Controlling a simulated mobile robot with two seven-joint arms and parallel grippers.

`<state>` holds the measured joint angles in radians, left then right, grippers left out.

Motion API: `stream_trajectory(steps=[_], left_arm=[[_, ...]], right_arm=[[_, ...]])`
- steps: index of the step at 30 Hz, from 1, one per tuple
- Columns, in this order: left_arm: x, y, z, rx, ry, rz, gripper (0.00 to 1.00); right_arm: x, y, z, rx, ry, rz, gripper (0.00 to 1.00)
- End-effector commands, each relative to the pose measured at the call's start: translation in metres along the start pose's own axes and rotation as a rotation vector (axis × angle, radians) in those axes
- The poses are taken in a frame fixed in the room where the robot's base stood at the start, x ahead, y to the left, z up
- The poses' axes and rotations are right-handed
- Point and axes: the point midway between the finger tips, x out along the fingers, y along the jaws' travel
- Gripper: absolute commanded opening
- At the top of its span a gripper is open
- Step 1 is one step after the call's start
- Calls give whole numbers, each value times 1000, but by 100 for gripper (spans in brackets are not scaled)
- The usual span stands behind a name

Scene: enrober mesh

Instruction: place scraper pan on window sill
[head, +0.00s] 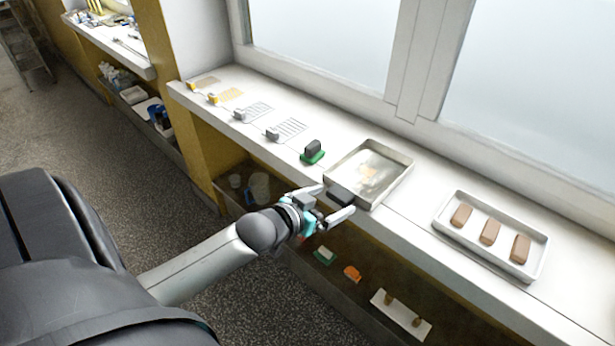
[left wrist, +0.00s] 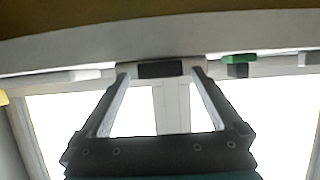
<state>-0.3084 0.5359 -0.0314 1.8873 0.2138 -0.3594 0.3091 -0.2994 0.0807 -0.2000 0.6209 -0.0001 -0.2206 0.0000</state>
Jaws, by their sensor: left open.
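The scraper pan appears to be the shallow metal pan (head: 397,183) with a stained, smeared floor. It lies flat on the white window sill (head: 420,225), its near edge at the sill's front edge. A dark block-shaped handle (head: 341,194) is at its near left side. My left gripper (head: 336,202) is open at this handle, one finger to each side. In the left wrist view the dark handle (left wrist: 163,70) shows between the open fingertips (left wrist: 162,78). Whether the fingers touch it I cannot tell. My right gripper is not in view.
A tray (head: 490,278) with three brown bars stands right of the pan. Left of it are a green-based dark block (head: 313,152) and several small tools with mesh pieces (head: 290,128). A lower shelf (head: 340,290) holds small items. Bare sill lies between pan and tray.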

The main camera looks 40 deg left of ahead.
Motion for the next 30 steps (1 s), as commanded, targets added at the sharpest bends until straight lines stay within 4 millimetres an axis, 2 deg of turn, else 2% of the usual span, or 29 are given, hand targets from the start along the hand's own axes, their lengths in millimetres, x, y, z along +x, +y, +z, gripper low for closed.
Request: stream_trajectory(steps=[6, 16, 22, 30], left_arm=[[-36, 0, -1, 0, -3, 0, 100], [-82, 0, 0, 0, -3, 0, 100], [-97, 0, 0, 0, -1, 0, 100], [-101, 0, -1, 1, 1, 0, 100]], right_arm=[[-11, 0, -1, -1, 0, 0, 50], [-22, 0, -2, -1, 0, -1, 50], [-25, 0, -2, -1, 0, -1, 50], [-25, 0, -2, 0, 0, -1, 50]])
